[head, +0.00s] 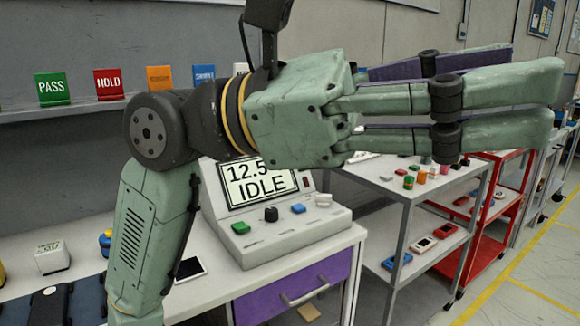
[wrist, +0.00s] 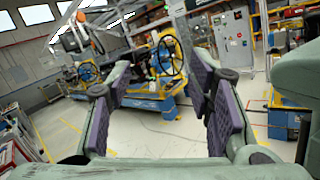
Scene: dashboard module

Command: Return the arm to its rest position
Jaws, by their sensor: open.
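My gripper (head: 505,88) is raised in the head view and points to the right, with my green arm bent up from the lower left. Its fingers are apart and nothing is between them. In the wrist view my gripper (wrist: 160,105) shows two purple-padded fingers spread wide, with open floor and machinery beyond. The dashboard module (head: 270,228) sits on the workbench behind and below my gripper. Its screen (head: 258,183) reads 12.5 and IDLE, and its upper edge is partly hidden by my arm. My gripper touches nothing that I can see.
A shelf (head: 60,112) on the wall holds coloured signs such as PASS (head: 52,89) and HOLD (head: 109,84). The bench has a purple drawer (head: 292,289). A grey cart (head: 375,176) and a red cart (head: 490,243) stand to the right. Floor (head: 540,290) is clear at the lower right.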

